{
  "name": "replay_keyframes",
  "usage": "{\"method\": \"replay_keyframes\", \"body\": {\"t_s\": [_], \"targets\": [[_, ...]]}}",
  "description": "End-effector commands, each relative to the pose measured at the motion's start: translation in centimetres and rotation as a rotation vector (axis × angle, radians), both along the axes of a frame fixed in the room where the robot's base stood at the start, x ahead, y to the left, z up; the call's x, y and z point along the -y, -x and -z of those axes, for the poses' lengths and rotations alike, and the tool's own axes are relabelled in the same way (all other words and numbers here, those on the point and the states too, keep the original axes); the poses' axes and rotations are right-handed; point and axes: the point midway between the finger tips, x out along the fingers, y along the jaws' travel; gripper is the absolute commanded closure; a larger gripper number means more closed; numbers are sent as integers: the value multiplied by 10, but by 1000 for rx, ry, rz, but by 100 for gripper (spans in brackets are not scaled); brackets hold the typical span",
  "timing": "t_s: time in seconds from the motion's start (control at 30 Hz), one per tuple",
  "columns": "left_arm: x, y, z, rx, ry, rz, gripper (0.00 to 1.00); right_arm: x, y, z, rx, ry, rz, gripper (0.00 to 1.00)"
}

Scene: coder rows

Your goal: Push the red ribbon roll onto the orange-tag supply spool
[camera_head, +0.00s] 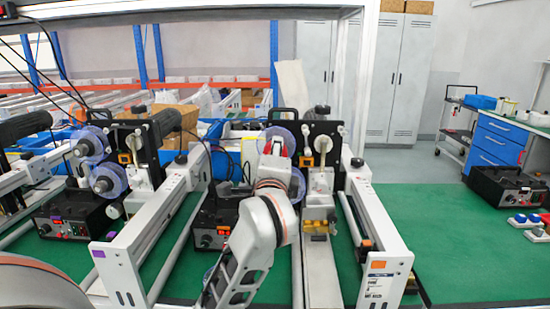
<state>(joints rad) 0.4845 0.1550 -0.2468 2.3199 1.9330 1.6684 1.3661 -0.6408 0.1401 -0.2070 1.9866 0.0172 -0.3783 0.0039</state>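The machine with the orange tag (378,265) stands right of the middle. Its upper clear bluish spool disc (270,134) and lower disc (297,187) are partly covered by my arm. A red patch, seemingly the red ribbon roll (290,150), shows at the upper disc, largely hidden by my wrist. My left arm rises from the bottom, and its gripper (276,150) is at the front of the upper disc. Its fingers are too small and covered to read, so I cannot tell its grip or whether the roll sits on the spool. My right gripper is not in view.
A similar machine with a purple tag (98,254) and two clear discs (92,143) stands at the left. White rails (375,220) project toward me. The green bench top (450,235) is mostly clear at right, with a black box (505,186) and small coloured blocks (525,220).

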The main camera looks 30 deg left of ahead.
Motion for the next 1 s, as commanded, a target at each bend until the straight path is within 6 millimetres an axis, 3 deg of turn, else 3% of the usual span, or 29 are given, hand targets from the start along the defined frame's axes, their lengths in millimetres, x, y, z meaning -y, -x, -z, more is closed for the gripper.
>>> {"method": "replay_keyframes", "body": {"t_s": [1.0], "targets": [[0, 0, -1, 1, -1, 0, 82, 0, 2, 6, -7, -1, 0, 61]]}}
